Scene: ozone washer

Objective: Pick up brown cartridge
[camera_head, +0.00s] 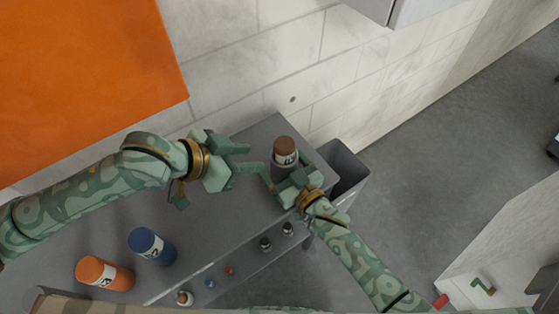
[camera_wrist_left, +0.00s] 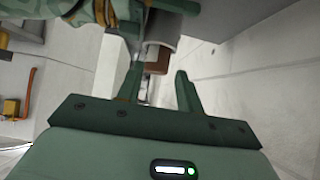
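The brown cartridge (camera_head: 284,150) has a brown top, a white label and a grey lower part. It stands near the far right end of the grey table in the head view. In the left wrist view its brown part (camera_wrist_left: 157,60) shows beyond the gap between my fingers. My left gripper (camera_head: 252,158) is open and empty, left of the cartridge, its fingers pointing at it. My right gripper (camera_head: 284,178) is at the near side of the cartridge's lower part. Its fingers are partly hidden, so I cannot tell whether it grips the cartridge.
A grey bin (camera_head: 350,180) is beyond the right end. A tiled wall (camera_head: 245,65) lies behind.

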